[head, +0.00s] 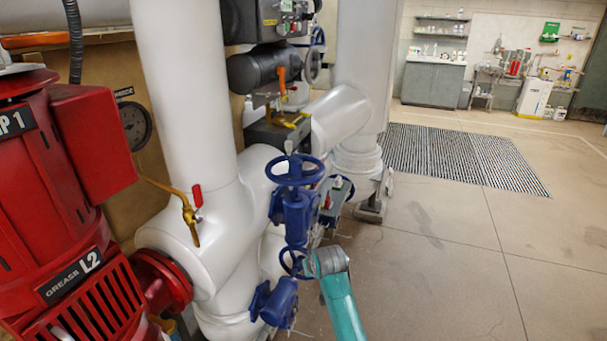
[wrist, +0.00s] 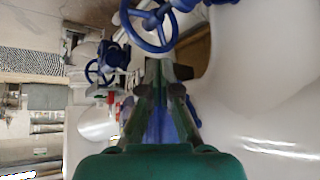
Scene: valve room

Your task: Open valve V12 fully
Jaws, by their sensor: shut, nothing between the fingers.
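Several blue valves with handwheels sit on the white pipes; I can read no V12 tag, so I cannot tell which is V12. In the head view an upper blue handwheel (head: 296,169) faces up on a blue body. A smaller blue handwheel (head: 290,262) is below it, partly hidden by my arm. In the wrist view one blue handwheel (wrist: 150,27) is at the top, cut by the edge, and another (wrist: 99,71) is farther left. My gripper (wrist: 163,72) is shut and empty; its fingers point toward blue valve parts below the top wheel. Contact is unclear. Its fingertips are hidden in the head view.
A red pump (head: 75,190) stands at the left. A brass lever valve (head: 187,211) with a red handle and a pressure gauge (head: 134,124) are near it. A yellow-handled valve (head: 290,120) is higher up. Open floor (head: 450,240) lies to the right, with a grating (head: 455,158).

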